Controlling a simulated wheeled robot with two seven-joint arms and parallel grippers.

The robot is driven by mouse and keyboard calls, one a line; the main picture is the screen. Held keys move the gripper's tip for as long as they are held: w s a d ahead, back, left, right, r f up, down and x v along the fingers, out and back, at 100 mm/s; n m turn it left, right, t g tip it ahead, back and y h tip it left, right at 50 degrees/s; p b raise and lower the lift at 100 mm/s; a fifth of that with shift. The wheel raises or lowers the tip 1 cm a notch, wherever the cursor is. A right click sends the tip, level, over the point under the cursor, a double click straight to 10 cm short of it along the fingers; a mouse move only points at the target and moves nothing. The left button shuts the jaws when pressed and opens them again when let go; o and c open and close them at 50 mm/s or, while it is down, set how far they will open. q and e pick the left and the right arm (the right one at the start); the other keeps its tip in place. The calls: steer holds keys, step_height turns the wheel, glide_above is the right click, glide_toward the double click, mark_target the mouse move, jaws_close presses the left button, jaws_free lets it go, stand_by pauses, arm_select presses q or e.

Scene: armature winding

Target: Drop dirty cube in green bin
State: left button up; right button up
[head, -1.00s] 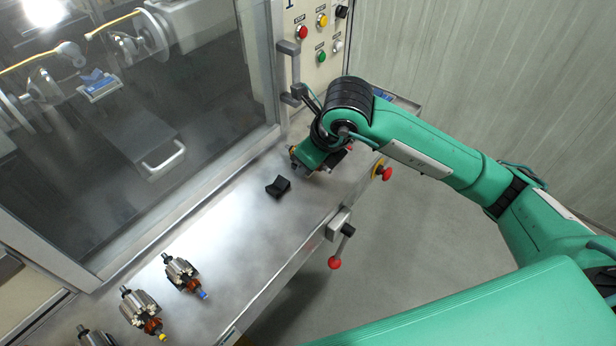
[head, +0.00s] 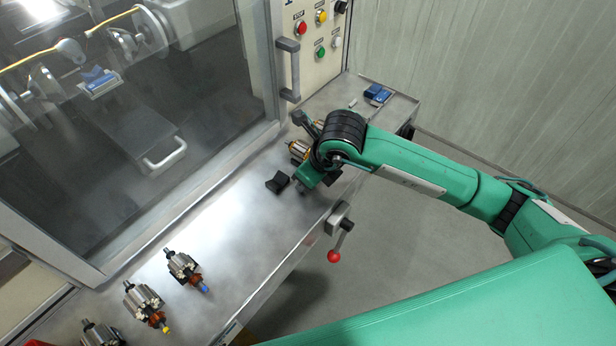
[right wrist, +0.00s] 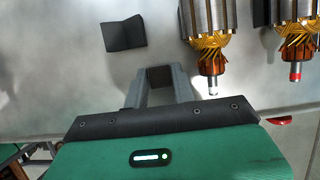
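My right gripper (head: 300,184) hangs low over the steel bench, just right of a dark notched block (head: 277,183). The block also shows in the right wrist view (right wrist: 124,33), apart from my fingers and beyond them to the left. My right gripper's grey fingers (right wrist: 162,78) have a small dark, square patch between their tips. I cannot tell whether that is a held cube, finger pads or shadow. I see nothing clearly a dirty cube, and no green bin. My left gripper is out of view.
An armature (head: 299,149) lies behind my right gripper; two show close by on the right in the wrist view (right wrist: 206,22). Several armatures line the bench's lower left. Blue items (head: 376,93) lie at the far end. A red-knobbed lever (head: 334,256) juts from the front edge. Mid-bench is clear.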

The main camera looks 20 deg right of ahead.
steer(key=shift+o, duration=1.3)
steer(key=shift+r, duration=0.15)
